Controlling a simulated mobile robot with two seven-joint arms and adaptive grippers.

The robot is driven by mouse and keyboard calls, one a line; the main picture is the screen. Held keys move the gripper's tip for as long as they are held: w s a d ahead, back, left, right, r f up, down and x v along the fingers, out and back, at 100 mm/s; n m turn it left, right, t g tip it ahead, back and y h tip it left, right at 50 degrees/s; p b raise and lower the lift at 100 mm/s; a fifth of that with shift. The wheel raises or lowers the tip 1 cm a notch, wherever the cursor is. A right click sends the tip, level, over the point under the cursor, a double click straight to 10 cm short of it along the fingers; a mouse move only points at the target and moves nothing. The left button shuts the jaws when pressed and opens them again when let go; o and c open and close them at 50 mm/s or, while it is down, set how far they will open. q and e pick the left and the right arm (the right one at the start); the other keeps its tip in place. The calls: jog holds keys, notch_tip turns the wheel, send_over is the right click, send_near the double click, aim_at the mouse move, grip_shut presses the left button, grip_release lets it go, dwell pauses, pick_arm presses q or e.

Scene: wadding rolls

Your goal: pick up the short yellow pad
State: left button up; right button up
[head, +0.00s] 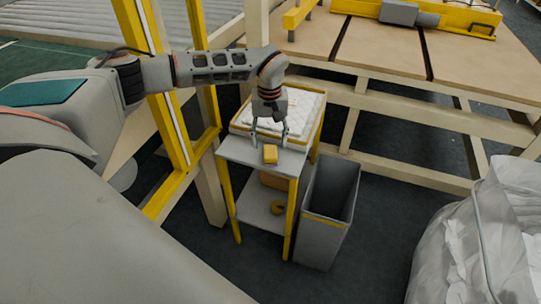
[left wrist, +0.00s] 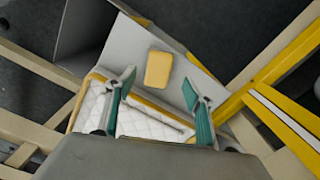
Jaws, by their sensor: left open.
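The short yellow pad (head: 270,154) lies on the grey top of a small stand (head: 236,152), near its front edge. In the left wrist view the pad (left wrist: 158,69) shows as a small yellow block on the grey surface, beyond the fingertips. My left gripper (head: 270,140) is open and empty, pointing down over the stand just behind the pad. Its two teal fingers (left wrist: 160,85) stand apart in the left wrist view, and the pad is not between them. My right gripper is not in view.
A white quilted piece (head: 300,108) lies in a yellow-edged tray behind the pad. A grey bin (head: 328,210) stands right of the stand. A yellow post (head: 160,90) rises at left. A clear bag (head: 475,245) stands at right.

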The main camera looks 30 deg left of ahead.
aim_at(270, 151)
pick_arm(q)
jog(key=f, duration=0.6)
jog(key=shift+w+b, duration=0.2)
jog(key=shift+b, duration=0.1)
jog(key=shift+r, duration=0.1)
jog(key=c, duration=1.2)
